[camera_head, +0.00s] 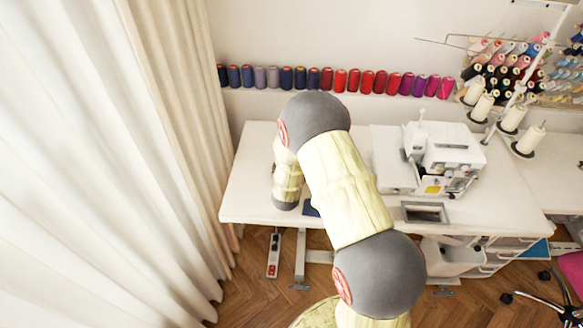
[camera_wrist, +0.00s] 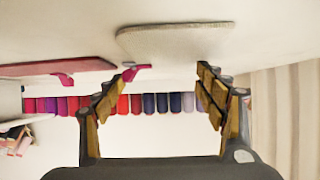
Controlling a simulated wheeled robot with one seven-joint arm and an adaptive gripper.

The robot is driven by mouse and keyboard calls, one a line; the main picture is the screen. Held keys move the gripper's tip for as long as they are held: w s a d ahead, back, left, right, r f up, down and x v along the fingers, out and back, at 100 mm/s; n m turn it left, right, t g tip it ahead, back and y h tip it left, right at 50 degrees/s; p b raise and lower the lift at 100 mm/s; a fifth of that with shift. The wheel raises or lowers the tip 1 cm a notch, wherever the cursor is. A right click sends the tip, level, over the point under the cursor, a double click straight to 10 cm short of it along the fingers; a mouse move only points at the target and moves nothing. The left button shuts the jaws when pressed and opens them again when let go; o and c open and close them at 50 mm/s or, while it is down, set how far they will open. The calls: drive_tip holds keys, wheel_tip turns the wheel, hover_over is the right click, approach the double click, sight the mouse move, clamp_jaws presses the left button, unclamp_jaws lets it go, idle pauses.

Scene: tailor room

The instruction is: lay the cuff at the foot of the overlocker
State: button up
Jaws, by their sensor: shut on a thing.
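The overlocker (camera_head: 450,150), a white machine with a yellow label, stands on the right part of the white table (camera_head: 248,190) in the head view. The wrist picture is upside down.
Thread spools (camera_head: 340,80) line the wall ledge. Thread cones (camera_head: 513,117) stand right of the overlocker. A curtain (camera_head: 165,130) hangs at left. A red flat thing (camera_wrist: 55,67) shows in the wrist view.

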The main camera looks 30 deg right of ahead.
drive_tip(key=o, duration=0.8)
drive_tip(key=shift+o, duration=0.2)
